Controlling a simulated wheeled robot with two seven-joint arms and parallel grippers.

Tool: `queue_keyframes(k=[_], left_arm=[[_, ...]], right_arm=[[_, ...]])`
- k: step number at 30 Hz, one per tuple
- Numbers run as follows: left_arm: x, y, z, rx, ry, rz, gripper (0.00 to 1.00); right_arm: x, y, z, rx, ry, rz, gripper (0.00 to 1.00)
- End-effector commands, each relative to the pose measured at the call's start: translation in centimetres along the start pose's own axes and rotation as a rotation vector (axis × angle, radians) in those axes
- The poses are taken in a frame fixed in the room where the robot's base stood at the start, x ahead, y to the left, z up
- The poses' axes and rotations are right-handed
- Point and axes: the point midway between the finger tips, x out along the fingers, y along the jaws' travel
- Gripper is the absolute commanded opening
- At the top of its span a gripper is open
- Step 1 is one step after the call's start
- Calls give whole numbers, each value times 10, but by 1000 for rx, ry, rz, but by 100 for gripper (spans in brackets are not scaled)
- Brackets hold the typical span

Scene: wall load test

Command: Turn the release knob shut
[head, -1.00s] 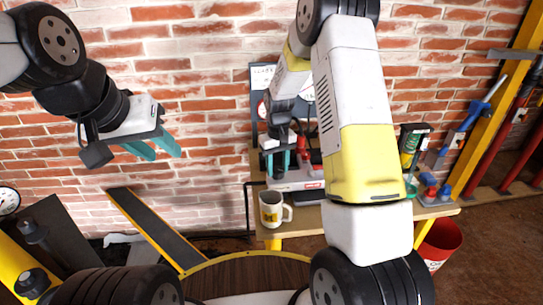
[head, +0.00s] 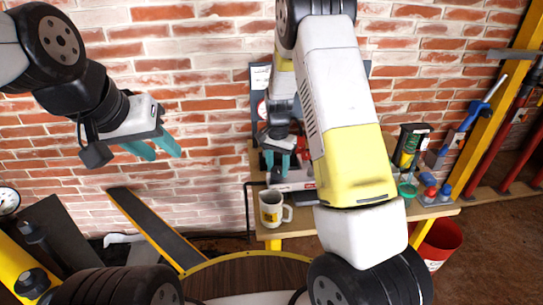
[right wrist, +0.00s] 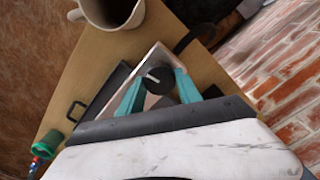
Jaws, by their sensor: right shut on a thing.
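The release knob (right wrist: 158,80) is a round black knob with a white line, on a pale and reddish plate of a device. In the right wrist view my right gripper (right wrist: 160,76) is shut on it, a teal finger on each side. In the head view my right gripper (head: 277,161) is at the device (head: 292,186) on the bench, and the knob is hidden there. My left gripper (head: 156,147) is open and empty, in front of the brick wall at the left, far from the device.
A white and yellow mug (head: 272,208) stands on the bench (head: 304,227) close to the device. A green and black canister (head: 409,146) and small bottles (head: 436,191) stand at the right. A red bucket (head: 438,244) is on the floor. My right arm covers part of the bench.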

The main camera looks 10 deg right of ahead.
Motion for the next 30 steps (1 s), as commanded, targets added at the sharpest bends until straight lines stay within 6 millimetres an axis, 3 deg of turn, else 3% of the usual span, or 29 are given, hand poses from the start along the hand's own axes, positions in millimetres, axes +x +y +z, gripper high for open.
queue_keyframes(k=[12,27,28,30], left_arm=[[0,0,0,0,0,0,36],[0,0,0,0,0,0,36],[0,0,0,0,0,0,36],[0,0,0,0,0,0,36]], right_arm=[[-1,0,-1,164,2,-1,0],[-1,-1,0,183,1,-2,1],[-1,-1,0,183,1,-2,43],[-1,-1,0,183,1,-2,57]])
